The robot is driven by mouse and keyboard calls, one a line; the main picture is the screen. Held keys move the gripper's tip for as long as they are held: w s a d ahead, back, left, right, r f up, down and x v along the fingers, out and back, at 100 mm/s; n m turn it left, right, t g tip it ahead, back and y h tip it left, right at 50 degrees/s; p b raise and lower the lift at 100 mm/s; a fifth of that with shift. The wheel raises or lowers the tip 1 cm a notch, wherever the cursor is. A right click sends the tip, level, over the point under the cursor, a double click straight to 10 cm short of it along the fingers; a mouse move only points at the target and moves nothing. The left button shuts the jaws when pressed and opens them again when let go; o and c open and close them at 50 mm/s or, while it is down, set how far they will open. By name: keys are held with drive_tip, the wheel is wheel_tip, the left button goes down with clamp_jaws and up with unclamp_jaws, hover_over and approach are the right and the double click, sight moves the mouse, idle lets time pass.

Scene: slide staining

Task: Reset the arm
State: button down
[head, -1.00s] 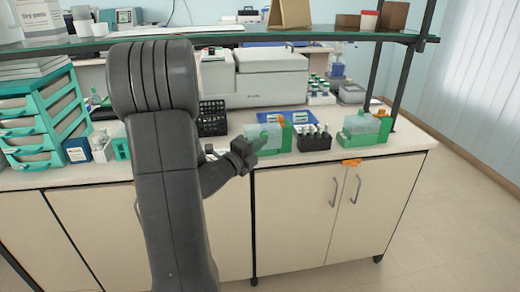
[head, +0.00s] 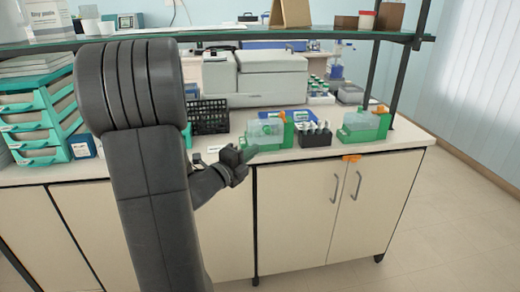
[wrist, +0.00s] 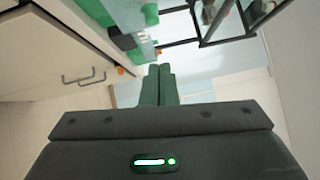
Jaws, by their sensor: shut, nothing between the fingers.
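My gripper (head: 246,153) shows in the head view in front of the bench's front edge, to the right of my large dark arm link. Its green fingers also show in the wrist view (wrist: 159,85), side by side and closed together with nothing between them. It is apart from the green-based staining box (head: 266,131) on the bench just behind it. My arm link hides part of the bench at the left.
The bench top (head: 217,152) also holds a black rack of slides or tubes (head: 314,134), a second green box (head: 362,127), a black rack (head: 209,116) and green drawer trays (head: 38,135). A glass shelf (head: 235,36) spans above. The floor at right (head: 455,220) is clear.

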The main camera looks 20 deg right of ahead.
drive_tip(key=shift+r+v, duration=0.15)
drive_tip(key=shift+v, duration=1)
drive_tip(key=shift+r+v, duration=0.1)
drive_tip(key=shift+v, duration=1)
